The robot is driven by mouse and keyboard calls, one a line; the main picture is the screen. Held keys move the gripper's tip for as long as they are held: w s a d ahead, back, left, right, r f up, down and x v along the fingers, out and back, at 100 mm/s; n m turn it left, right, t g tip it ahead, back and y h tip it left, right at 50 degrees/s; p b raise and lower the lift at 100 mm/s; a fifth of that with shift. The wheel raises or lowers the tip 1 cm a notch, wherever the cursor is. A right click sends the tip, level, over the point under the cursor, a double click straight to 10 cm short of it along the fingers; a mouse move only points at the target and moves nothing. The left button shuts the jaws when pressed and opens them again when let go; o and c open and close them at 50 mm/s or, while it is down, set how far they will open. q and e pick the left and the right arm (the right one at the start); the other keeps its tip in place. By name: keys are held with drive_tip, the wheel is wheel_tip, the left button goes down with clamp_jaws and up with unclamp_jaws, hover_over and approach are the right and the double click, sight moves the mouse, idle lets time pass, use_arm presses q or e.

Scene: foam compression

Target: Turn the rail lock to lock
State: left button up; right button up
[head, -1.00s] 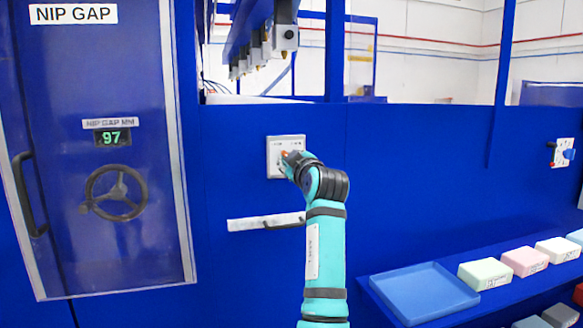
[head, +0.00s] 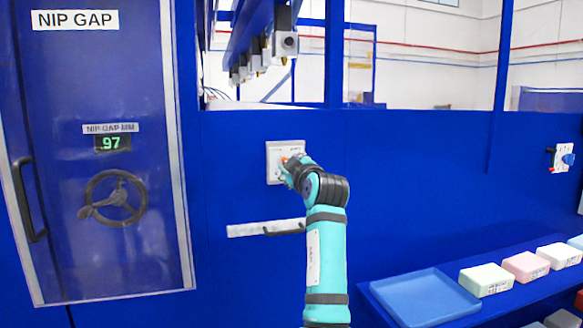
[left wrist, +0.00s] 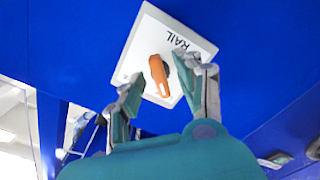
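The rail lock is a white plate (head: 273,150) on the blue wall, with a small orange knob (head: 284,160) partly hidden by my gripper. In the left wrist view the plate (left wrist: 150,42) looks tilted and reads "RAIL", and the orange knob (left wrist: 158,70) is a short bar near its middle. My left gripper (left wrist: 159,80) is open, with one finger on each side of the knob. I cannot tell whether a finger touches it. In the head view my left gripper (head: 292,168) is at the plate's lower right. My right gripper is not in view.
A grey strip with a dark handle (head: 284,228) is on the wall below the plate. A NIP GAP door (head: 140,255) with a handwheel (head: 112,198) and a "97" display is at the left. A blue tray (head: 428,296) and foam blocks (head: 486,280) are on a shelf at lower right.

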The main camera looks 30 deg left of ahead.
use_arm(q)
drive_tip(key=shift+d, duration=0.1)
drive_tip(key=v, duration=0.7)
drive_tip(key=shift+s+d, duration=0.1)
drive_tip(key=shift+d, duration=0.05)
idle(0.3)
